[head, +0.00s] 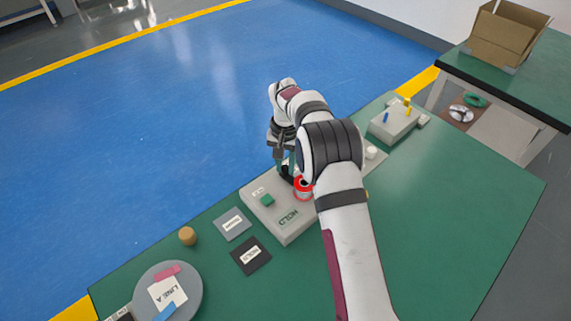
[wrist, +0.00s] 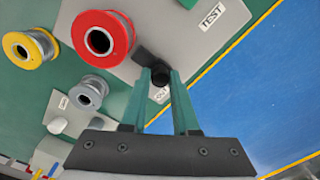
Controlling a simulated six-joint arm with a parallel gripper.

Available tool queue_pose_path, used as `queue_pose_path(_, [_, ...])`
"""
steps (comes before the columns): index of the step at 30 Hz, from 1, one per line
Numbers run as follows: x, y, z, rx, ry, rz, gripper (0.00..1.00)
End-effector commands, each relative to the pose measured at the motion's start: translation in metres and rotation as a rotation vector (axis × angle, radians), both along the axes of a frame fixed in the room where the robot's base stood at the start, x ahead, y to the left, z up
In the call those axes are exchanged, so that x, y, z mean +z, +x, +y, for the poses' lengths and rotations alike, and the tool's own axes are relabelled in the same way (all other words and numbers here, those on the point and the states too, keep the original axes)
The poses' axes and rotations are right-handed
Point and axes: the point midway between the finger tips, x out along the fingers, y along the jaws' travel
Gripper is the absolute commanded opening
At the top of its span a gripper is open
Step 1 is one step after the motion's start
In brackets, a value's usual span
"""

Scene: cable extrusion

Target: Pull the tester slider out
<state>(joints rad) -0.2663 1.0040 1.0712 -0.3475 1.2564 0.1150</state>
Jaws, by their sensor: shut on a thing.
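The grey tester box (head: 285,222) sits on the green table, with a green button and "HOLD" lettering on top. Its surface also shows in the wrist view (wrist: 190,32), with a "TEST" label. A black slider knob (wrist: 160,77) on a dark bar (wrist: 146,58) lies between my green fingertips. My gripper (wrist: 161,84) is shut on this knob. In the head view my gripper (head: 285,171) points down at the far side of the box, and the dark knob is mostly hidden there. A second label beside the fingers is partly covered.
A red spool (wrist: 102,40) stands close to the knob; it also shows in the head view (head: 303,188). Yellow (wrist: 29,47) and grey (wrist: 90,93) spools stand farther off. A pegged block (head: 398,122) is at the back right. Flat cards and a round tray (head: 188,285) lie front left.

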Motion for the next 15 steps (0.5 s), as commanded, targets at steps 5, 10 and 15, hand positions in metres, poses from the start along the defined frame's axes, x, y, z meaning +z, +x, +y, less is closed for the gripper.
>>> queue_pose_path(5, [0.0,0.016,0.015,0.001,0.0,-0.005,0.0])
queue_pose_path(10, [0.001,0.022,0.021,0.002,0.001,-0.006,0.0])
queue_pose_path(15, [0.001,0.022,0.023,0.005,0.002,-0.009,0.0])
